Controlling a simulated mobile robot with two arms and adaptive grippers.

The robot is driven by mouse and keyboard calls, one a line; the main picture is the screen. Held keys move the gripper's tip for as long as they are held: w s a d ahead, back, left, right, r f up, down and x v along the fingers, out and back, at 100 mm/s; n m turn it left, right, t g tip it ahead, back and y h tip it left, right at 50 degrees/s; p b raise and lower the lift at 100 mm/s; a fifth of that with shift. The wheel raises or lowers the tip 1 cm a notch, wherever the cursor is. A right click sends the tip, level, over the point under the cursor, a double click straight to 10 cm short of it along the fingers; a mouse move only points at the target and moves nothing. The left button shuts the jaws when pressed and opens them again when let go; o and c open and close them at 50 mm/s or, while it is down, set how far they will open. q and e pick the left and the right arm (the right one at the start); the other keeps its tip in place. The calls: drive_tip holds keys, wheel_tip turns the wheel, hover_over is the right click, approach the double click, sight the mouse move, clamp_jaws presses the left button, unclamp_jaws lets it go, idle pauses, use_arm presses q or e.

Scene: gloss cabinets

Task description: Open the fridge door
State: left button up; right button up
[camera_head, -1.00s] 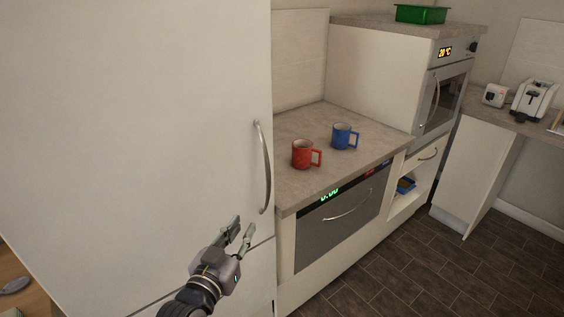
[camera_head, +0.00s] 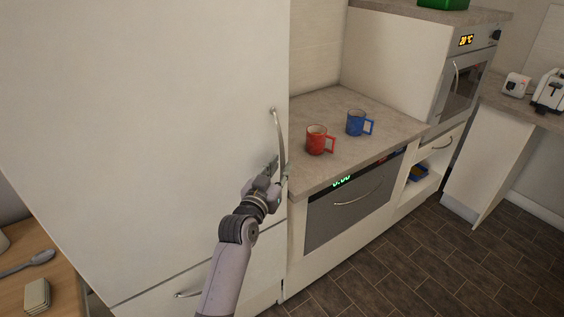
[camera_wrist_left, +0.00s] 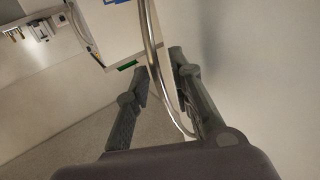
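The fridge door (camera_head: 150,120) is the tall white panel filling the left of the head view, and it looks shut. Its curved metal handle (camera_head: 279,130) stands upright near the door's right edge. My left gripper (camera_head: 279,172) is at the lower part of this handle. In the left wrist view the handle (camera_wrist_left: 150,35) runs down between the two spread fingers of my left gripper (camera_wrist_left: 160,68). I see no clear grip on the handle. The fingertips are partly hidden in the head view. My right gripper is not in view.
A lower panel with its own handle (camera_head: 190,294) is below the fridge door. Right of the door, a counter (camera_head: 345,105) holds a red mug (camera_head: 316,140) and a blue mug (camera_head: 356,123). A wooden table (camera_head: 55,275) is at lower left. The dark floor (camera_head: 420,265) is clear at right.

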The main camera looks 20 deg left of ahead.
use_arm(q)
drive_tip(key=shift+w+d, duration=0.1)
drive_tip(key=shift+w, duration=0.8)
drive_tip(key=shift+c, duration=0.5)
clamp_jaws()
